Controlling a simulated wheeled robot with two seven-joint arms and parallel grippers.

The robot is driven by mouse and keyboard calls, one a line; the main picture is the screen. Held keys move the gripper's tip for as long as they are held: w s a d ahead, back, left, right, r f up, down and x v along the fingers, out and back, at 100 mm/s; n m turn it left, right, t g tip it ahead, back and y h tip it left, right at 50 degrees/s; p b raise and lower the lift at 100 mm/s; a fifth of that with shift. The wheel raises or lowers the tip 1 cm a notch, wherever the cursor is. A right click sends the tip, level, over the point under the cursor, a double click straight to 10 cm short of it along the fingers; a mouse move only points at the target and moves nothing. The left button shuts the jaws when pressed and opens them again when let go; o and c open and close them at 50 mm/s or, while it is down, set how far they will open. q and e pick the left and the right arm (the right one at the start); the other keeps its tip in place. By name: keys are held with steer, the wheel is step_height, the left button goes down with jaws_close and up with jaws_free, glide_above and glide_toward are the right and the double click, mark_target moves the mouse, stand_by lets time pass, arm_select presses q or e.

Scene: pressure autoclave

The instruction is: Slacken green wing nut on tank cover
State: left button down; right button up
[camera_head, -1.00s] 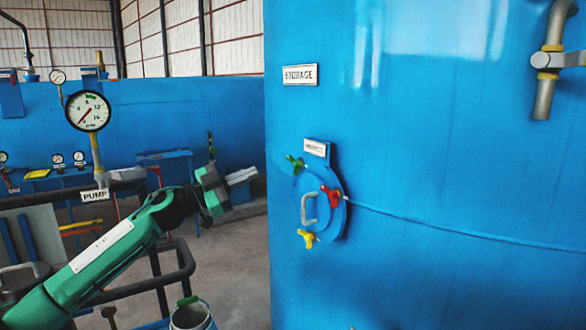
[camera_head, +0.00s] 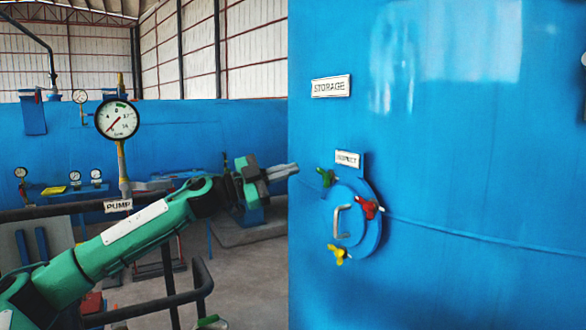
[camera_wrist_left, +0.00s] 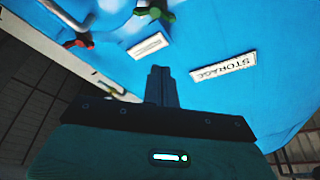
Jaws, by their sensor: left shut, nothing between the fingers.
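The green wing nut (camera_head: 326,177) sits at the upper left edge of the round blue cover (camera_head: 372,240) on the storage tank. The cover also carries a red wing nut (camera_head: 368,209), a yellow wing nut (camera_head: 338,254) and a grey handle (camera_head: 341,222). My left gripper (camera_head: 296,169) is shut and empty, pointing right, a little left of the green wing nut in the picture. In the left wrist view its shut fingers (camera_wrist_left: 160,72) point at the tank, and the green wing nut (camera_wrist_left: 154,12) shows at the top edge, apart from them. My right gripper is not in view.
The blue tank (camera_head: 480,160) fills the right side, with a STORAGE label (camera_head: 331,86) and an INSPECT label (camera_head: 348,159). A PUMP gauge (camera_head: 117,119) on a post stands behind my left arm. Dark railing (camera_head: 150,308) runs at lower left.

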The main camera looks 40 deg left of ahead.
arm_select(q)
step_height(320, 180, up, 3)
steer(key=p, duration=0.6)
glide_above(326, 177)
steer(key=s, duration=0.4)
steer(key=shift+w+a+f, duration=0.25)
steer(key=shift+a+f, duration=0.05)
steer(key=shift+f, duration=0.35)
steer(key=shift+w+a+f, duration=0.2)
steer(key=shift+a+f, duration=0.15)
steer(key=shift+f, duration=0.25)
steer(key=shift+w+a+f, duration=0.25)
steer(key=shift+a+f, duration=0.05)
steer(key=shift+f, duration=0.35)
steer(key=shift+w+a+f+n+t+y+p, duration=0.15)
steer(key=shift+n+t+p, duration=0.1)
steer(key=shift+n, duration=0.3)
steer(key=shift+s+a+f+n+t+y+p, duration=0.1)
steer(key=shift+f+n+t+p, duration=0.1)
steer(key=shift+n, duration=0.4)
steer(key=shift+w+a+f+n+t+y+p, duration=0.15)
steer(key=shift+n+t+p, duration=0.1)
steer(key=shift+n, duration=0.3)
steer(key=shift+r, duration=0.15)
